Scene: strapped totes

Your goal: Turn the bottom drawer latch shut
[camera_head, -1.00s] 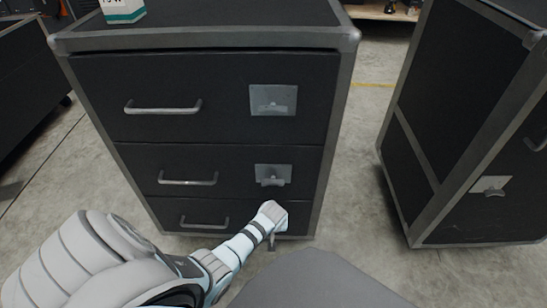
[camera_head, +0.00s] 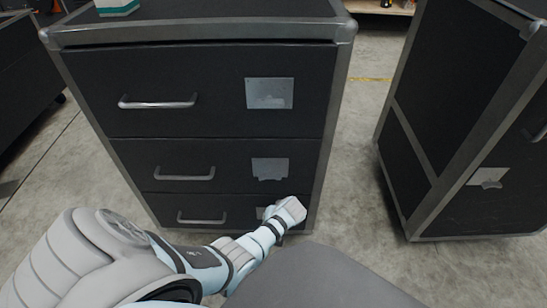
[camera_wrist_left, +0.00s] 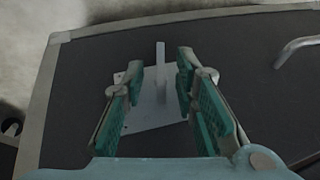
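The bottom drawer of the black cabinet (camera_head: 180,206) is closed. Its latch plate (camera_head: 262,212) is mostly hidden behind my left gripper (camera_head: 288,213) in the head view. In the left wrist view, the pale metal latch plate (camera_wrist_left: 140,115) sits on the dark drawer front with its lever (camera_wrist_left: 161,68) sticking out. My left gripper (camera_wrist_left: 160,66) is open, with one green-padded finger on each side of the lever. I see gaps beside the lever and cannot tell if either finger touches it. My right gripper is not in view.
The middle drawer latch (camera_head: 269,168) and top drawer latch (camera_head: 269,93) are above, with bar handles to their left. The bottom drawer handle (camera_head: 202,219) is left of my gripper. A second black cabinet (camera_head: 460,130) stands right, across bare floor (camera_head: 350,170).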

